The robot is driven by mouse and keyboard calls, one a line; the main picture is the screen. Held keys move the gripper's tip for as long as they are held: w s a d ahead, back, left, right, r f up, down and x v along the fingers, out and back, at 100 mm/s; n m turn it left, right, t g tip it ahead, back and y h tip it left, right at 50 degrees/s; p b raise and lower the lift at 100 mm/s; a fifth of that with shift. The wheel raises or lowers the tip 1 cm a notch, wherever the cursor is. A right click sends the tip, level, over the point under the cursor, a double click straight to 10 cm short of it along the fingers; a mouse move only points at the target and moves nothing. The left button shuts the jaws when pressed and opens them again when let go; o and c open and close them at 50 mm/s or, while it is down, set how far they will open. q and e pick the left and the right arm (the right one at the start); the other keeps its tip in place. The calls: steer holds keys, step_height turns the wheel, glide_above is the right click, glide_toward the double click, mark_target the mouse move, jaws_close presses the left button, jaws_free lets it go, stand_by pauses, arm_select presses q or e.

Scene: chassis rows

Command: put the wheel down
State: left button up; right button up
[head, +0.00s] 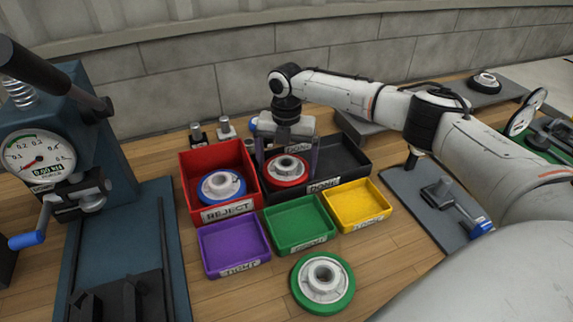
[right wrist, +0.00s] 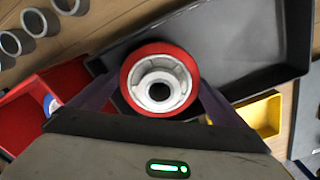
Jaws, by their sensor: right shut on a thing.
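My right gripper (head: 287,158) is shut on a wheel with a red rim and pale hub (head: 287,171). The fingers grip it from two sides, as the right wrist view also shows for the red wheel (right wrist: 159,80). The wheel is level, over the left part of the black tray (head: 346,158) labelled DONE. The tray fills much of the right wrist view (right wrist: 255,45) and its visible floor is empty. I cannot tell whether the wheel touches the tray floor. My left gripper is not in view.
A red REJECT bin (head: 213,158) holding a blue wheel (head: 222,187) stands just left. Purple (head: 234,247), green (head: 295,224) and yellow (head: 357,205) trays stand in front. A green wheel (head: 322,284) lies nearer. A gauge press (head: 80,185) stands left.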

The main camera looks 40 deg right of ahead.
steer(key=shift+f, duration=0.2)
steer(key=o, duration=1)
steer(key=shift+f, duration=0.1)
step_height(320, 180, up, 12)
steer(key=shift+r, duration=0.2)
